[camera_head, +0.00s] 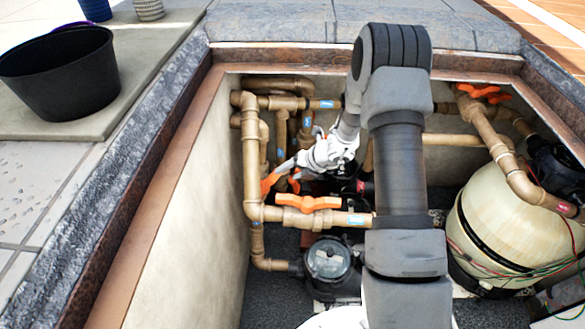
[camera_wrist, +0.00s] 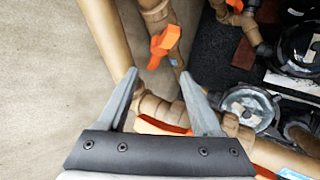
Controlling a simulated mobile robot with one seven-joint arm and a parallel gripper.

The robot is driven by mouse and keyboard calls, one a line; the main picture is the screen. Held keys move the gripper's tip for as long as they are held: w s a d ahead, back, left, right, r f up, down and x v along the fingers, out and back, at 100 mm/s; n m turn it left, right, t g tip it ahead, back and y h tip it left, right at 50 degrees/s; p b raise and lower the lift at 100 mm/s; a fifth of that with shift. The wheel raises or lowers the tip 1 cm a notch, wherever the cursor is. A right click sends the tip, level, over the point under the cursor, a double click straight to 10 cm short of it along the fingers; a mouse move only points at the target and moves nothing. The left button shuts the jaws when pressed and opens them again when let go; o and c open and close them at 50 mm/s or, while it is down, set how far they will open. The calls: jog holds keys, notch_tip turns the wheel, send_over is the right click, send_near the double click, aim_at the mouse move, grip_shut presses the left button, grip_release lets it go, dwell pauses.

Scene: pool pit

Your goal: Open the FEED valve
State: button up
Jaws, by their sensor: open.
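Several valves with orange handles sit on the tan pipes in the pit. One orange handle (camera_wrist: 165,45) is just beyond my fingertips in the wrist view, roughly in line with the gap between them. My gripper (camera_wrist: 158,75) is open and empty, its two grey fingers spread apart. I see no contact with that handle. In the head view my gripper (camera_head: 282,167) reaches left among the pipes, beside orange handles. Another orange handle (camera_head: 308,203) lies along the lower horizontal pipe. The label lettering is too small to read, so I cannot tell which valve is FEED.
A round-lidded pump (camera_head: 329,260) stands below the lower pipe. A large cream tank (camera_head: 515,235) fills the right side, with more orange handles (camera_head: 480,92) above it. The pit's left wall (camera_head: 195,230) is close to the pipes. A black bucket (camera_head: 62,72) stands outside.

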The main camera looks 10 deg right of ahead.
jog(key=shift+s+d+r, duration=0.3)
jog(key=shift+r, duration=0.1)
